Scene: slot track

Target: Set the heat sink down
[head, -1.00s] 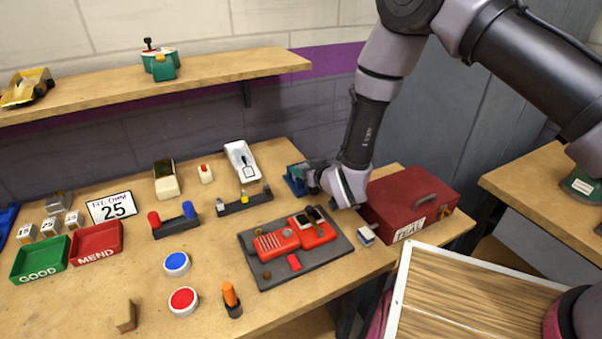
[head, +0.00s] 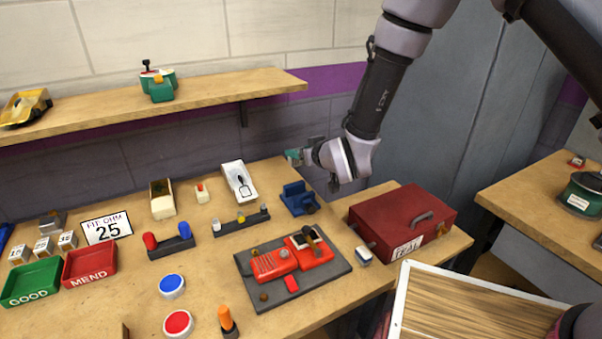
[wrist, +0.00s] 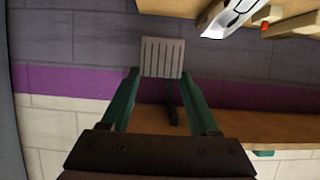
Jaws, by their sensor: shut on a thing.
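My gripper (wrist: 161,80) is shut on the heat sink (wrist: 161,57), a small pale grey block with dark parallel fins. The heat sink sits between the tips of the two green fingers in the wrist view. In the head view my gripper (head: 295,156) is in the air above the back of the bench, over a blue vise-like fixture (head: 298,199). The heat sink is too small or too hidden to make out clearly there. A red car body (head: 290,260) with an open bay lies on a dark grey mat (head: 262,290) in front of the fixture.
A red toolbox (head: 385,215) stands to the right of the fixture. A white-and-black holder (head: 239,181) and a dark rack (head: 240,222) stand to its left. Green (head: 30,282) and red (head: 90,264) trays lie at far left. A wooden shelf (head: 210,100) runs along the wall.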

